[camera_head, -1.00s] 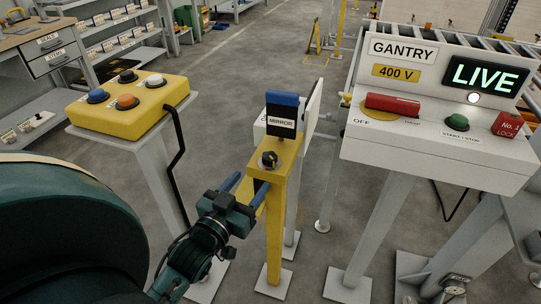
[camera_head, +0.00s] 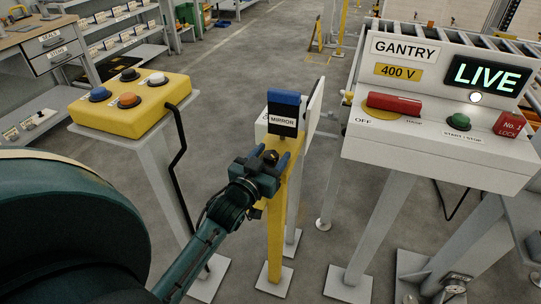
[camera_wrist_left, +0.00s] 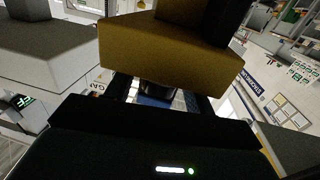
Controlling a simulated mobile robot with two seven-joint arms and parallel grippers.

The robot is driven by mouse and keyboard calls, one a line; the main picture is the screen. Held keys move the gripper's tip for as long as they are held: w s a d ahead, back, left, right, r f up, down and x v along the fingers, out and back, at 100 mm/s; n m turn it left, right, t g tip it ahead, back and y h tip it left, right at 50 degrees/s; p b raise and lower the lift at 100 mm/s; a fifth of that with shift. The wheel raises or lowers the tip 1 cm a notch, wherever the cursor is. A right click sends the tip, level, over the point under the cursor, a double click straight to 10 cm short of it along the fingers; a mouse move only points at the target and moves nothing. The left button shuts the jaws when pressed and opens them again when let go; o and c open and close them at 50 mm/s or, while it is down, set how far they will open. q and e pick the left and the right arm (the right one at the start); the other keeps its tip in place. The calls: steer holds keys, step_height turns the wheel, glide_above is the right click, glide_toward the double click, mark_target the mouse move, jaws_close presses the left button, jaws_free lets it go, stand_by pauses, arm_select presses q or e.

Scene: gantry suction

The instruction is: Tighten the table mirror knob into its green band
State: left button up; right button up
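The mirror knob (camera_head: 270,156) is on the head of a yellow post (camera_head: 275,225), below a blue-topped plate labelled MIRROR (camera_head: 283,116). My left gripper (camera_head: 264,159) is at the post head and partly covers the knob. In the left wrist view the knob (camera_wrist_left: 158,91) shows dark beneath the yellow post head (camera_wrist_left: 165,50), between two spread fingers. The fingers look apart, one on each side of it, and I cannot tell whether they touch it. No green band can be made out. My right gripper is not in view.
A yellow button box (camera_head: 130,104) on a grey stand is at the left. The white gantry console (camera_head: 430,150), with a red handle (camera_head: 393,103) and a lit LIVE sign (camera_head: 486,78), is close at the right. A white panel (camera_head: 315,105) stands behind the post.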

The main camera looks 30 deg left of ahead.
arm_select(q)
steer(key=c, duration=0.9)
steer(key=shift+o, duration=0.2)
steer(key=shift+r+m+h+p, duration=0.2)
steer(key=shift+m+h+p, duration=0.3)
steer(key=shift+h+p, duration=0.25)
steer(key=shift+m+h, duration=0.3)
steer(key=shift+h, duration=0.05)
steer(key=shift+f+m+h+p, duration=0.2)
steer(key=shift+m+h+p, duration=0.25)
steer(key=shift+h, duration=0.25)
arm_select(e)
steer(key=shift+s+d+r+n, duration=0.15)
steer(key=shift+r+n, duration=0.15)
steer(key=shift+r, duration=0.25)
arm_select(q)
steer(key=o, duration=1)
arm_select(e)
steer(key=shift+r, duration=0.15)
arm_select(q)
steer(key=s, duration=0.4)
steer(key=s+a, duration=0.1)
steer(key=s, duration=0.8)
steer(key=shift+s+a, duration=0.1)
steer(key=shift+a, duration=0.05)
